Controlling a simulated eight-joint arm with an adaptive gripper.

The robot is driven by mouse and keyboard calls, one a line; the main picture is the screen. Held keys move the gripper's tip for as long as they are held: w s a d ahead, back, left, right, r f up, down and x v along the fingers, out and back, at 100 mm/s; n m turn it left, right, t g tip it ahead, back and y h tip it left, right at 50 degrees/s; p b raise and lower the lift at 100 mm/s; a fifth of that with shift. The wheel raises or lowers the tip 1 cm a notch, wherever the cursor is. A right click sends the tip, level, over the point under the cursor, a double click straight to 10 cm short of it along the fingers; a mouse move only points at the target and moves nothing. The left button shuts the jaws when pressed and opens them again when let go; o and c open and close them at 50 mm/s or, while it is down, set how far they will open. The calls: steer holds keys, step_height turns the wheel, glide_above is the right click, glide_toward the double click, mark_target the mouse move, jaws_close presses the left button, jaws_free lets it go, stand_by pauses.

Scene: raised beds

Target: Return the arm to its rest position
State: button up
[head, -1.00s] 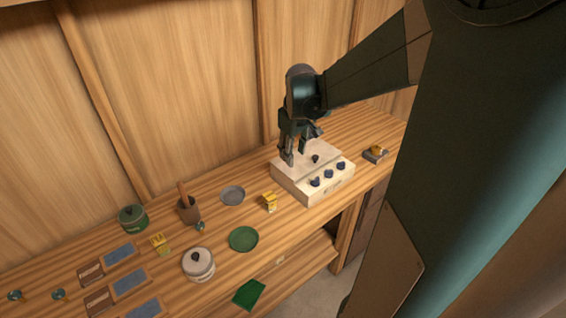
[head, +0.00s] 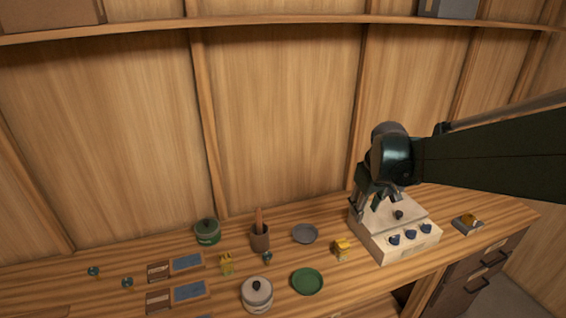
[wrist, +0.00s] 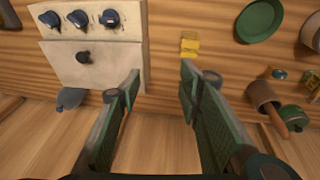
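My gripper (head: 374,200) hangs at the left side of the cream knobbed box in the head view, in front of the wooden wall. In the wrist view my gripper (wrist: 161,72) shows its two green fingers spread well apart, with nothing held between them. Bare wood and the side of the box show in the gap. My arm reaches in from the right edge of the head view. Whether the fingertips touch the box cannot be told.
The cream box (head: 405,245) with blue knobs stands on the wooden bench. A yellow item (head: 341,249), green plate (head: 307,281), grey dish (head: 305,234), brown pot (head: 260,240) and lidded pots lie leftward. A shelf (head: 290,22) runs along the wall above.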

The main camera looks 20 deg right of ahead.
steer(key=shift+a, duration=0.1)
steer(key=s+a+r+t, duration=0.1)
steer(key=s+a, duration=0.3)
steer(key=a, duration=0.5)
steer(key=s+a+r+t+y, duration=0.1)
steer(key=s+a, duration=0.3)
steer(key=a, duration=0.5)
steer(key=s+a+r+t, duration=0.1)
steer(key=s+a+t, duration=0.1)
steer(key=s+a, duration=0.3)
steer(key=a, duration=0.4)
steer(key=shift+a+r+t, duration=0.3)
steer(key=shift+f, duration=0.1)
step_height(320, 180, down, 11)
steer(key=b, duration=1.1)
steer(key=shift+w, duration=0.1)
stand_by(1.4)
